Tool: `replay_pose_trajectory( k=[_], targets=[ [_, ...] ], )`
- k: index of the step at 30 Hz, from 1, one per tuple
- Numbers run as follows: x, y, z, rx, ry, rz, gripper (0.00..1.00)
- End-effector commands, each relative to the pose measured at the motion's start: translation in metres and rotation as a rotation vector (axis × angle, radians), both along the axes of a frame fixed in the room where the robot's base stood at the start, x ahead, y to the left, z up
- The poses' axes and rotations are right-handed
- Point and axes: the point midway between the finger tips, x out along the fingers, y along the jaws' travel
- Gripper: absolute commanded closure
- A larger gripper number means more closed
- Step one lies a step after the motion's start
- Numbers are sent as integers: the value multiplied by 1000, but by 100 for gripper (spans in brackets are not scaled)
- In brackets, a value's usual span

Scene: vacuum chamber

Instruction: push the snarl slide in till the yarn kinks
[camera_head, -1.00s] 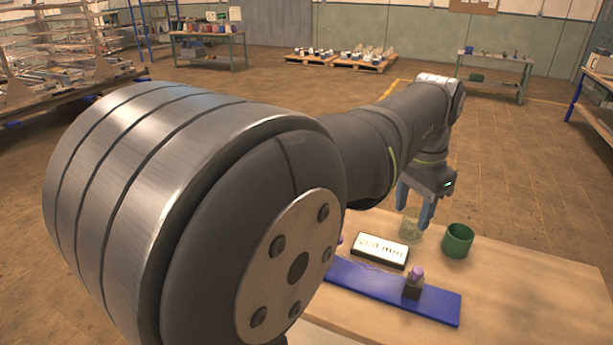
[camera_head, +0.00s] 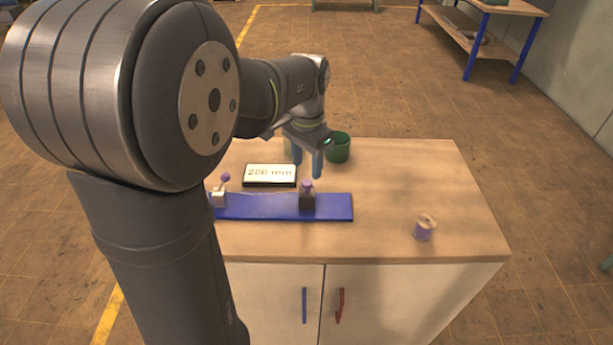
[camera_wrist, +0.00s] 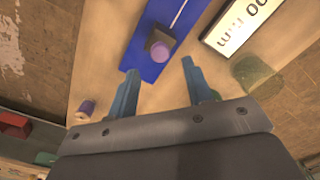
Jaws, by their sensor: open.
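A blue rail (camera_head: 275,207) lies on the wooden table. A dark block with a purple knob (camera_head: 307,197) sits on its right part; I take this as the slide. A pale block with a purple ball on a stem (camera_head: 219,196) stands at the rail's left end. A thin pale line, perhaps the yarn, runs along the rail (camera_wrist: 151,67) in the wrist view. My gripper (camera_head: 307,168) is open and empty, blue fingers pointing down, behind the dark block and apart from it. The wrist view shows the knob (camera_wrist: 160,50) just beyond the spread fingertips (camera_wrist: 160,70).
A "200 mm" sign (camera_head: 270,175) lies behind the rail. A green cup (camera_head: 338,147) and a clear jar (camera_wrist: 257,77), partly hidden in the head view, stand near my gripper. A purple spool (camera_head: 424,229) stands at front right. The table's right side is otherwise clear.

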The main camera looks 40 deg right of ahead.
Motion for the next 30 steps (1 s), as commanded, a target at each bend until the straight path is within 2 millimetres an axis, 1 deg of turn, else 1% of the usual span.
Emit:
replay_pose_trajectory(
  k=[1, 3, 6, 9, 13, 20, 23, 27, 30],
  targets=[
    [0, 0, -11, 3, 2, 0, 54],
    [0, 0, -23, 2, 1, 0, 54],
    [0, 0, -36, 2, 1, 1, 54],
    [0, 0, -44, 0, 0, 1, 54],
    [0, 0, -49, 0, 0, 1, 54],
    [0, 0, -49, -1, 0, 1, 54],
    [0, 0, -49, -1, -1, 1, 71],
    [0, 0, -49, -1, -1, 1, 99],
    [0, 0, -49, -1, -1, 1, 100]
  ],
)
